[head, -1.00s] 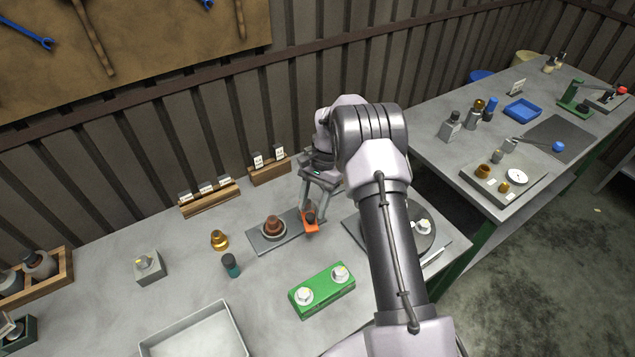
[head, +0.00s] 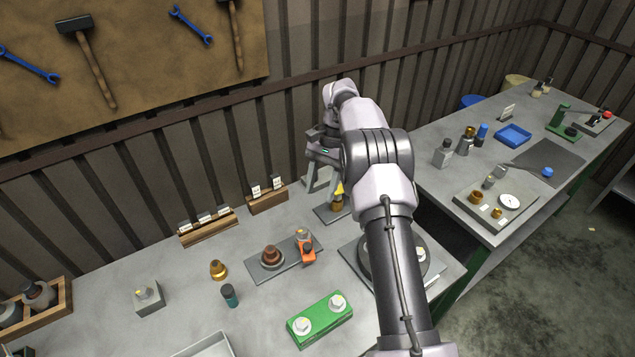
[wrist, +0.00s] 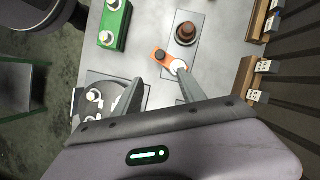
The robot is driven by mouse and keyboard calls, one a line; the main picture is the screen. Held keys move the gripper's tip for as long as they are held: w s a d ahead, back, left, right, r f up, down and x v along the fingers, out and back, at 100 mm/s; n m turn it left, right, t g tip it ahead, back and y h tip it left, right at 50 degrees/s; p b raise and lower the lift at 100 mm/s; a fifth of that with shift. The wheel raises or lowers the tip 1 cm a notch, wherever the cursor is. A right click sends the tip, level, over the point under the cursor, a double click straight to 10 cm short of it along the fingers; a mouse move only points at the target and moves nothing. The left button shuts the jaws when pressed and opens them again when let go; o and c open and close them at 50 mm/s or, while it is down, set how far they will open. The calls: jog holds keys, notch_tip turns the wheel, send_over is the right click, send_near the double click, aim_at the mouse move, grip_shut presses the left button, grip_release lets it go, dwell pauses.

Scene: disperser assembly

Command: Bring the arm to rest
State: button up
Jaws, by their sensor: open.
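My gripper (head: 322,172) is open and raised above the back of the near bench, close to the ribbed wall. In the wrist view its two spread fingers (wrist: 157,77) have nothing between them but bench top. Below lies a grey plate (head: 285,268) with a brown stepped part (head: 272,256) and an orange piece (head: 307,252). A small pale-topped part (head: 302,236) stands by the orange piece. In the wrist view one fingertip overlaps this pale part (wrist: 179,66), but the head view shows the gripper well apart from it.
A green block (head: 320,320) with two pale knobs sits in front. A round turntable-like device is partly hidden by my arm. A yellow-tipped brass part (head: 338,198) stands near my gripper. Labelled wooden racks (head: 208,228) line the wall. A second bench (head: 500,150) is at right.

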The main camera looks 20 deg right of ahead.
jog(key=shift+r, duration=0.1)
jog(key=s+a+r+n+t+h+b, duration=0.2)
jog(key=s+a+r+n+t+b, duration=0.15)
jog(key=s+a+r+b, duration=0.7)
jog(key=s+a+f+n+t+b, duration=0.1)
jog(key=s+a+f+t+b, duration=0.1)
jog(key=s, duration=0.9)
jog(key=s+a+f+n+t+b, duration=0.1)
jog(key=s+a+f+t+b, duration=0.1)
jog(key=s, duration=0.9)
notch_tip(320, 180, down, 2)
jog(key=shift+a+f+n+t+b, duration=0.25)
jog(key=shift+n+t+b, duration=0.1)
jog(key=shift+t+b, duration=0.2)
